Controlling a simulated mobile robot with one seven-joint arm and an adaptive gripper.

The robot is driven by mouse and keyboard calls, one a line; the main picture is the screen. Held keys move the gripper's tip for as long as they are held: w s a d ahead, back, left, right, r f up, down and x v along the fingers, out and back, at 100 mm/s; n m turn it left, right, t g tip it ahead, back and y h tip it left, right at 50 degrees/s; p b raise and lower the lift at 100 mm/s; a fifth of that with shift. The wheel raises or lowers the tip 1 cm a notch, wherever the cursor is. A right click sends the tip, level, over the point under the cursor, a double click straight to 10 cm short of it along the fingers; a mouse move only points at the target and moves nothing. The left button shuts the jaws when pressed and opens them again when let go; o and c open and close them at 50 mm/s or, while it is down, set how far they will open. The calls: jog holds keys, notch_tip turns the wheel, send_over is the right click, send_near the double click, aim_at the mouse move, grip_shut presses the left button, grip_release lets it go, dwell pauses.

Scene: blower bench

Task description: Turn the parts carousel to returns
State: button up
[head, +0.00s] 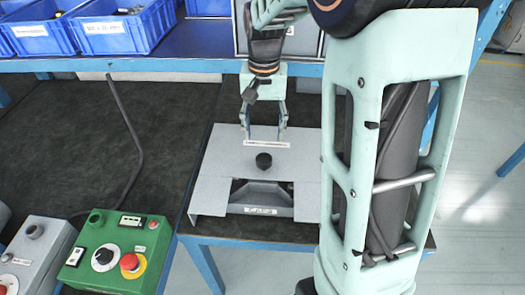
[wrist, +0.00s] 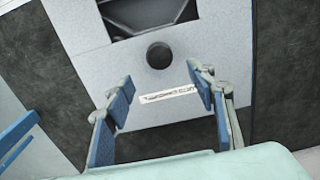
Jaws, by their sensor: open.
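The parts carousel shows as a light grey housing (head: 215,165) at the front edge of the bench, with a round black knob (head: 264,161) standing on its top. An opening in front of the knob shows a dark compartment (head: 262,190) with a small label that I cannot read. My gripper (head: 264,137) is open and empty, pointing down behind the knob, over a white label strip. In the wrist view my two blue-padded fingers (wrist: 162,80) are spread apart, with the knob (wrist: 160,55) ahead of them and not between them. The opening (wrist: 150,15) is cut off at the top.
A green control box (head: 117,250) with a red button and a grey box (head: 35,252) stand at the lower left. Blue bins (head: 115,35) with parts stand on the raised shelf behind. A black cable (head: 128,125) crosses the dark mat, which is otherwise clear left of the carousel.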

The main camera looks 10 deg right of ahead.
aim_at(264, 158)
notch_tip(264, 158, down, 10)
jog(key=shift+r+b, duration=0.25)
jog(key=shift+b, duration=0.05)
grip_shut()
dwell(0.4)
